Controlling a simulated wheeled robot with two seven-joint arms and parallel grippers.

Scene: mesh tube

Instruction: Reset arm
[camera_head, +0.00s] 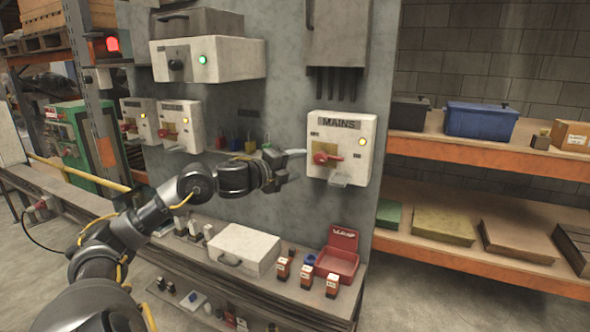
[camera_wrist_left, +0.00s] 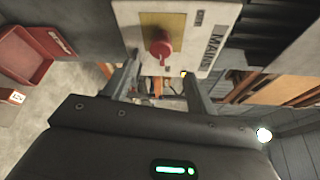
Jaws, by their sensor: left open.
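My left gripper (camera_head: 290,165) reaches in from the left and points at the MAINS box, with a gap between its fingers and the box. It is open and empty. The MAINS box (camera_head: 340,140) is pale, fixed on the grey panel, with a red rotary handle (camera_head: 325,158) and a yellow lamp at its right. In the left wrist view the MAINS box (camera_wrist_left: 205,20) is ahead, its red handle (camera_wrist_left: 160,46) above and between the two fingers (camera_wrist_left: 163,75). My right gripper is in neither view.
Below on a ledge are a white case (camera_head: 243,250), a red open bin (camera_head: 338,262) and several small orange-and-white boxes. More switch boxes (camera_head: 183,126) are on the panel at left. Orange-edged shelves (camera_head: 490,150) with a blue crate (camera_head: 482,119) stand at right.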

